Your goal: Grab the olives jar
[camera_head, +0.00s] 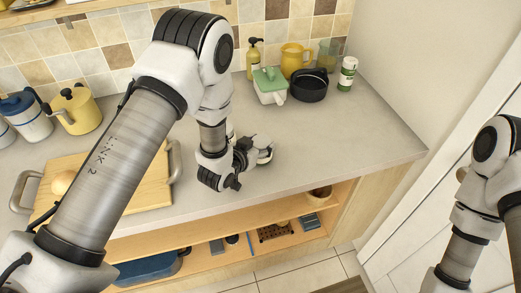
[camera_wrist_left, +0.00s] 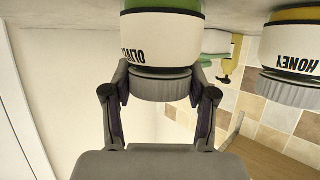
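The olives jar (camera_wrist_left: 161,38) has a white label, green contents and a grey lid. It shows upside down in the left wrist view, standing on the counter between the fingers of my left gripper (camera_wrist_left: 161,85). The fingers are spread on either side of its lid, and I see no clear grip on it. In the head view my left gripper (camera_head: 246,163) is low over the counter, pointing right, with the jar's lid (camera_head: 265,151) at its tips. The jar's body is mostly hidden there. My right gripper is out of view; only the right arm shows.
A honey jar (camera_wrist_left: 292,52) stands close beside the olives jar. At the back are a butter dish (camera_head: 269,86), a soap bottle (camera_head: 253,60), a black pot (camera_head: 310,86), a yellow mug (camera_head: 294,58) and another jar (camera_head: 347,75). The counter (camera_head: 365,130) is clear to the right.

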